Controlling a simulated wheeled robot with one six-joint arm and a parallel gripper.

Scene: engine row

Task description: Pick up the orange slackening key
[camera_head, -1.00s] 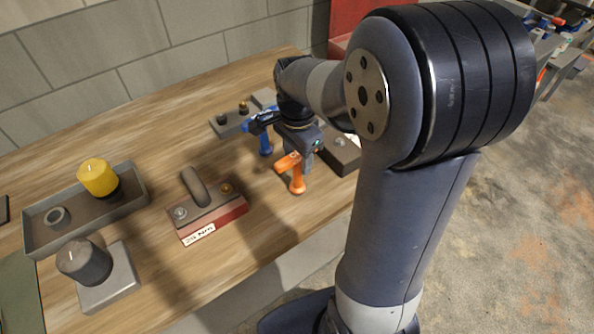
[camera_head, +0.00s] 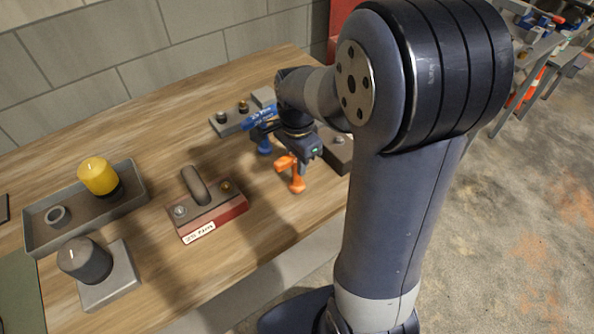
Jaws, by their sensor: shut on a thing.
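The orange slackening key (camera_head: 297,181) stands upright near the right front part of the wooden bench, its head at the top left and its stem downward. My gripper (camera_head: 301,157) is at its head, shut on it. The fingertips are small and partly hidden by the wrist and the key. I cannot tell whether the key's foot touches the bench.
A blue key (camera_head: 263,142) stands close behind my gripper. A grey block (camera_head: 338,150) is to its right. A red-based block with a handle (camera_head: 207,211) is to the left. A grey tray (camera_head: 135,195) holds a yellow cylinder (camera_head: 98,176); a dark cylinder (camera_head: 84,262) stands nearer.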

